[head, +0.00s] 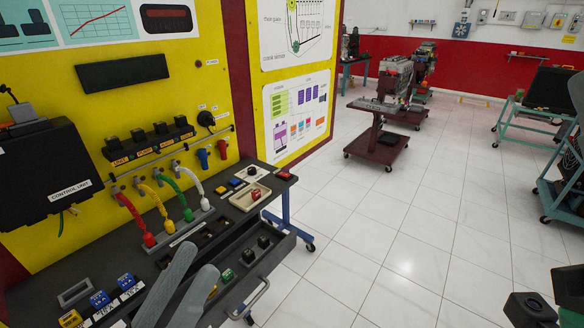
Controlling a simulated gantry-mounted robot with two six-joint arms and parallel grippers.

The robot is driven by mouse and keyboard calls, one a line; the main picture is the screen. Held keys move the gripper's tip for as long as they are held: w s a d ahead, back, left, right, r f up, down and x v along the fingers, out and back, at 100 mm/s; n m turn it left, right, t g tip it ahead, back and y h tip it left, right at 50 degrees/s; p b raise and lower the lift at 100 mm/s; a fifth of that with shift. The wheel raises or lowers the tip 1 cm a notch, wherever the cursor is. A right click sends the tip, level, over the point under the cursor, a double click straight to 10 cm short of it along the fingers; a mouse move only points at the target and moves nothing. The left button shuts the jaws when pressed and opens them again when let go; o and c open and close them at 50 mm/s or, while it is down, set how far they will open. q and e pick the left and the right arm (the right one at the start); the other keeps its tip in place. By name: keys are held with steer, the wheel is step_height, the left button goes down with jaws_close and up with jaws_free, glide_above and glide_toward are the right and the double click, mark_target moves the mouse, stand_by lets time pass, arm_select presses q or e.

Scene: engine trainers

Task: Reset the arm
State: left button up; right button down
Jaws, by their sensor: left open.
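My left gripper (197,261) shows at the bottom left as two long grey fingers, spread apart with nothing between them. It is above the front of the yellow engine trainer's dark shelf (222,214), over the open drawer. Its fingers hide part of the drawer. I do not see my right gripper's fingers. Dark parts at the bottom right corner are cut off by the picture edge, and I cannot tell what they are.
The yellow panel carries a black control unit (48,172) and red, yellow, green and white hoses (172,190). The drawer's handle (250,300) sticks out. A dark red cart with an engine (394,80) stands farther back. The white tiled floor (400,230) between is clear.

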arm_select(q)
step_height(320, 180, up, 20)
steer(key=s+m+t+p, duration=0.2)
steer(key=m+t+p, duration=0.1)
steer(key=m+p, duration=0.1)
steer(key=a+r+n+t+y, duration=0.35)
steer(key=a+n+y, duration=0.45)
steer(key=y, duration=0.6)
step_height(320, 180, up, 38)
steer(key=p, duration=3.8)
steer(key=shift+w+d+f+h, duration=0.25)
steer(key=shift+w+h, duration=0.05)
arm_select(e)
step_height(320, 180, up, 44)
steer(key=shift+f, duration=0.2)
arm_select(q)
steer(key=shift+t, duration=0.25)
arm_select(e)
steer(key=shift+s, duration=0.1)
arm_select(q)
step_height(320, 180, down, 42)
steer(key=b, duration=4.2)
arm_select(e)
step_height(320, 180, down, 42)
